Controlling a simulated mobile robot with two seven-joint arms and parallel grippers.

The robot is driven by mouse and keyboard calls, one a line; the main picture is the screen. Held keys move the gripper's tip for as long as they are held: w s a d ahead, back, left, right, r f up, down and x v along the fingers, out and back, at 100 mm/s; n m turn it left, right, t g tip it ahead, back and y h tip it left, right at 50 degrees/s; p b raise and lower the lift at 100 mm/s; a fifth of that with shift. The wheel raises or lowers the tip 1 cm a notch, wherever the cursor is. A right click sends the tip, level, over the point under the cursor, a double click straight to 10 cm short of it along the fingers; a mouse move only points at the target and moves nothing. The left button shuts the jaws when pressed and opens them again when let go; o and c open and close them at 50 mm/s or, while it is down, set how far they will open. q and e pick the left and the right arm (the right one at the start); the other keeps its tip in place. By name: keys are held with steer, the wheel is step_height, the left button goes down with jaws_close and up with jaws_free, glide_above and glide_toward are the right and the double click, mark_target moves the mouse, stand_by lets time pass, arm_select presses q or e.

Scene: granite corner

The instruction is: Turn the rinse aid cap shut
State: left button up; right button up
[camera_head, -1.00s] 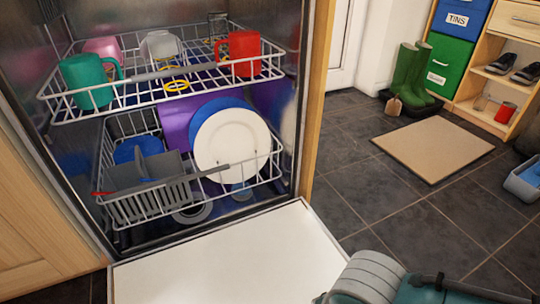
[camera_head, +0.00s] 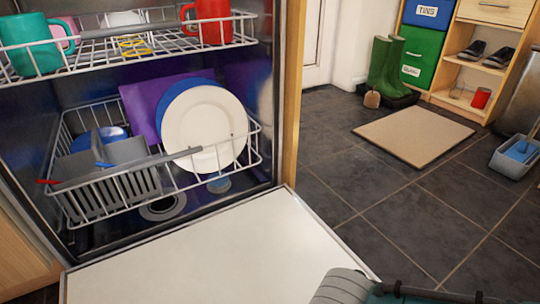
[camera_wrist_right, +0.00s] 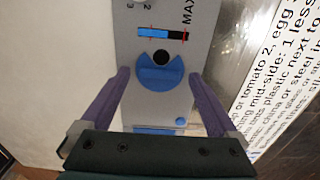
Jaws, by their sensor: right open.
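In the right wrist view the rinse aid cap (camera_wrist_right: 159,80) is a blue disc on a grey panel (camera_wrist_right: 208,22). A round dark spot (camera_wrist_right: 160,57) shows at its upper edge; I cannot tell if it is an opening. My right gripper (camera_wrist_right: 160,75) is open, with one purple finger on each side of the cap, apart from it in the picture. Whether the fingertips reach the panel is unclear. The head view shows only part of my right arm at the bottom right; the panel does not show there. My left gripper is in neither view.
The dishwasher door (camera_head: 215,250) lies open. The lower rack (camera_head: 110,200) holds plates and a grey basket; the upper rack (camera_head: 130,45) holds mugs. A lettered sheet (camera_wrist_right: 275,80) shows in the wrist view.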

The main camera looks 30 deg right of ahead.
steer(key=shift+c, duration=0.3)
steer(key=shift+f, duration=0.1)
steer(key=c, duration=1.3)
steer(key=shift+m, duration=0.3)
steer(key=m+p, duration=0.1)
steer(key=m, duration=0.1)
steer(key=shift+m, duration=0.4)
steer(key=m+p, duration=0.1)
steer(key=m, duration=0.3)
steer(key=shift+m, duration=0.3)
steer(key=m+p, duration=0.1)
steer(key=m, duration=0.4)
steer(key=shift+m, duration=2.4)
